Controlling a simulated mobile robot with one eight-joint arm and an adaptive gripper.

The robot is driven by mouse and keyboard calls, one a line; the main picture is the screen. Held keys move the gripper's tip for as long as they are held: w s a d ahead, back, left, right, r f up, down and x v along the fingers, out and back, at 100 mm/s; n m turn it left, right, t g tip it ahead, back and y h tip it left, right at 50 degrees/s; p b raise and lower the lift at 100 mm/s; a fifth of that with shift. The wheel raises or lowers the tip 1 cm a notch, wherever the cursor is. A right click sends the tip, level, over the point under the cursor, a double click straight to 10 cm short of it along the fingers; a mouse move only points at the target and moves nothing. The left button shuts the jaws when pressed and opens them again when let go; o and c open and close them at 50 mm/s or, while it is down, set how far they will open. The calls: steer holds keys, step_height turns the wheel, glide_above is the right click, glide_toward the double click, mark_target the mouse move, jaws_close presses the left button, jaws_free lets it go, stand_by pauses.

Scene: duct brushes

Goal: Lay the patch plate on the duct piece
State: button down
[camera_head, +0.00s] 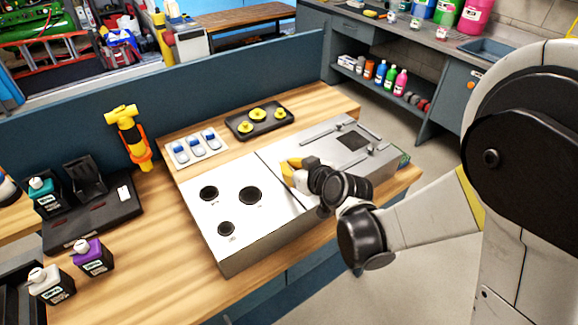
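The duct piece (223,245) is a long metal box lying on the wooden bench. Its pale left top has three round dark holes. Its grey right top has a dark rectangular opening (353,140) with thin strips around it. My gripper (289,168), with yellow fingertips, is over the middle of the duct, left of the rectangular opening. The fingers point left; their gap and any contact are unclear. I cannot pick out the patch plate for certain. A shiny surface with a sharp edge shows under the fingers, but I cannot tell whether it is a separate plate.
Behind the duct are a black tray (233,126) with three yellow brushes and a pale tray holding three blue-and-white items (196,147). A yellow tool (130,135) stands at left, near bottles and a black rack. A blue partition (250,75) runs along the back.

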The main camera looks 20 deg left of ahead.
steer(key=c, duration=1.6)
jaws_free()
steer(key=p+v, duration=0.3)
steer(key=v, duration=0.9)
steer(key=shift+w+d+r, duration=0.1)
steer(key=shift+d+r, duration=0.1)
steer(key=shift+d, duration=0.1)
steer(key=s+d+r+m+h, duration=0.2)
steer(key=s+d+m+h, duration=0.1)
steer(key=d, duration=0.5)
steer(key=s+d+r+m+g+h, duration=0.1)
steer(key=s+d+r+m+h, duration=0.1)
steer(key=s+d, duration=0.3)
steer(key=s+d+r+m+h, duration=0.2)
steer(key=s+d+m+h, duration=0.1)
steer(key=d, duration=1)
steer(key=shift+s+d+r+m+g+h, duration=0.1)
steer(key=shift+s+r+m+g+h, duration=0.1)
steer(key=shift+s+m, duration=0.25)
steer(key=shift+s+d+r+m+g+h, duration=0.1)
steer(key=shift+s+m+g+h, duration=0.1)
steer(key=shift+s+m, duration=0.2)
